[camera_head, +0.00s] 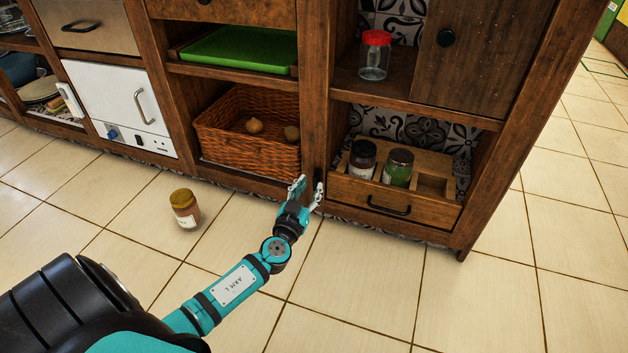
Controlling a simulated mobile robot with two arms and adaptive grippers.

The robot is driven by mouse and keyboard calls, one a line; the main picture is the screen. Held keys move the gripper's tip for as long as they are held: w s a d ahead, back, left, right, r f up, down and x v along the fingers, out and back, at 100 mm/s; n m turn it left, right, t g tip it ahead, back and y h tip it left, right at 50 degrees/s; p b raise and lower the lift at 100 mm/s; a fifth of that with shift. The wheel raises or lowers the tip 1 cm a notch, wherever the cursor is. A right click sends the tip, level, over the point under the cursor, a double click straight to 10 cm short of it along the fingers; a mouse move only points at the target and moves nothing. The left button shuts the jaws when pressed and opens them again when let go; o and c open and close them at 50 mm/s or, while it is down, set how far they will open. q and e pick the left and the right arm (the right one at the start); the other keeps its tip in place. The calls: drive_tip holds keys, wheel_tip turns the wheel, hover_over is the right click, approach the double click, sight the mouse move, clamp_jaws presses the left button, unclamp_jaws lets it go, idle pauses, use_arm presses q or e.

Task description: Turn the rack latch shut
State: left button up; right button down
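The wooden rack (440,213) sits in the lower right bay of the shelving, with a black bar handle on its front. It holds a dark-lidded jar (362,158) and a green jar (398,168). A small dark piece (319,180), which may be the latch, shows on the upright at the rack's left; its position is hard to tell. My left gripper (308,189) is in front of that upright, fingers spread and pointing up. One fingertip is very near the dark piece; I cannot tell whether they touch. Nothing shows between the fingers. My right gripper is out of view.
A wicker basket (235,150) with onion-like items is left of the upright. A brown jar (185,209) stands on the tiled floor. A red-lidded jar (374,56) and a green tray (243,48) are above. Floor at the right is clear.

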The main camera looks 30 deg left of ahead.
sight(314, 180)
use_arm(q)
drive_tip(key=shift+x, duration=1.9)
clamp_jaws()
